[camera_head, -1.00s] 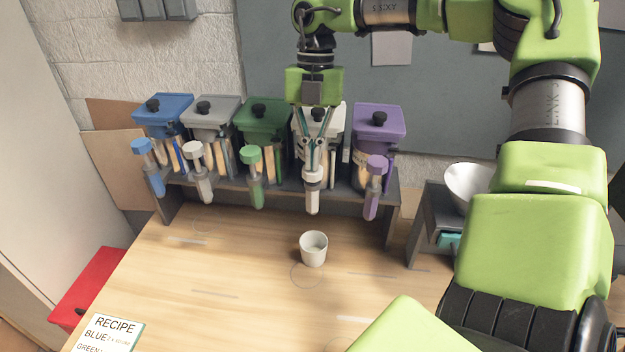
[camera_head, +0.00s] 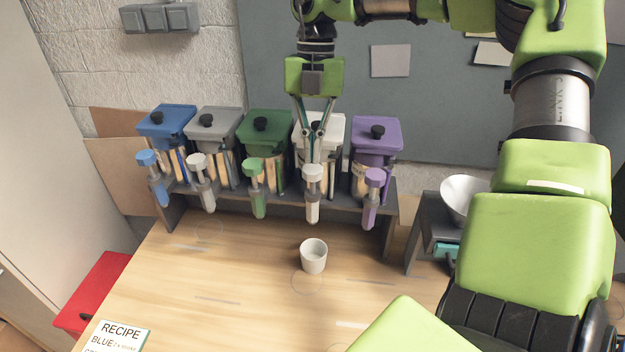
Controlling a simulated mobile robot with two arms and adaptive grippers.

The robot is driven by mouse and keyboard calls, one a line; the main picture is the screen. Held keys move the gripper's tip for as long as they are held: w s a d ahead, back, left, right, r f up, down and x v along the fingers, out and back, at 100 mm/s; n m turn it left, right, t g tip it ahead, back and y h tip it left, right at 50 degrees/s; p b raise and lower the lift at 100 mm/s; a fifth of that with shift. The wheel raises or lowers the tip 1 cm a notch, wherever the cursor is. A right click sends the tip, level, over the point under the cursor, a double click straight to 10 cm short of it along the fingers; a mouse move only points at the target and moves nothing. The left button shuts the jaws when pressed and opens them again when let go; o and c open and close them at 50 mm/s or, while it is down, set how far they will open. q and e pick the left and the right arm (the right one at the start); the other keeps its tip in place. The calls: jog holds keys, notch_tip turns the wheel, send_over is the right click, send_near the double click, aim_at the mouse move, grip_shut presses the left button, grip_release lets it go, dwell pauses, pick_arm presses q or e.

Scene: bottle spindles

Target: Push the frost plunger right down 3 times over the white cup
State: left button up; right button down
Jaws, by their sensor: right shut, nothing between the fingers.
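The frost plunger (camera_head: 313,173) is the white one, fourth from the left in a row of coloured plungers. Its knob now stands about level with its neighbours' knobs. The white cup (camera_head: 314,262) stands upright on the table, below and slightly in front of the frost plunger's nozzle. My right gripper (camera_head: 316,158) points down with its fingers shut and empty, its tips just above or on the white knob; I cannot tell whether they touch. Behind the fingers is the white-lidded jar (camera_head: 332,128), partly hidden. My left gripper is not in view.
Blue (camera_head: 146,159), cream (camera_head: 197,161), green (camera_head: 253,166) and purple (camera_head: 375,178) plungers line the same rack. A white bowl (camera_head: 462,199) sits on a dark stand at right. A recipe card (camera_head: 118,337) lies at front left. The table around the cup is clear.

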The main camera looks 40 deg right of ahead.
aim_at(313, 167)
jog(key=shift+f, duration=0.2)
jog(key=shift+w+d+b+x, duration=0.1)
jog(key=shift+b+x, duration=0.55)
jog(key=shift+x, duration=0.1)
jog(key=shift+w+d+b+x, duration=0.1)
jog(key=shift+d+b+x, duration=0.05)
jog(key=shift+b+x, duration=0.6)
jog(key=shift+w+d+b+x, duration=0.1)
jog(key=shift+b+x, duration=0.45)
jog(key=shift+x, duration=0.25)
jog(key=shift+s+a+p+v, duration=0.1)
jog(key=shift+p+v, duration=0.45)
jog(key=shift+v, duration=0.25)
jog(key=shift+s+a+p+v, duration=0.1)
jog(key=shift+a+p+v, duration=0.05)
jog(key=shift+p+v, duration=0.55)
jog(key=shift+s+a+p+v, duration=0.15)
jog(key=shift+p+v, duration=0.25)
jog(key=shift+v, duration=0.5)
jog(key=shift+r, duration=0.1)
